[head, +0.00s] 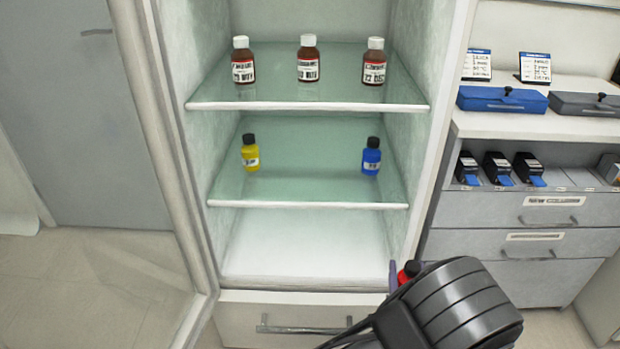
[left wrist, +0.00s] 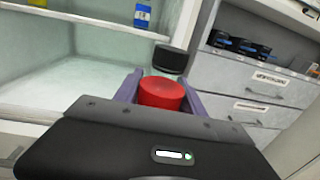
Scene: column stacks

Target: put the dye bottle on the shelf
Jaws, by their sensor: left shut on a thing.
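A red dye bottle (left wrist: 162,93) with a black cap is in the left wrist view, between the two purple fingers of my left gripper (left wrist: 161,96), which is shut on it. In the head view a little of the red bottle (head: 404,277) shows beside my left gripper (head: 402,272), low in front of the open cabinet's right side; my wrist hides the rest. The middle glass shelf (head: 305,190) holds a yellow bottle (head: 250,154) at its left and a blue bottle (head: 371,158) at its right, with a clear gap between them. My right gripper is not in view.
The upper shelf (head: 305,106) carries three brown bottles (head: 308,60) with white caps. The cabinet floor (head: 305,250) is bare. The open glass door (head: 120,200) stands at left. At right, a counter holds a blue case (head: 502,100) above drawers (head: 540,213).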

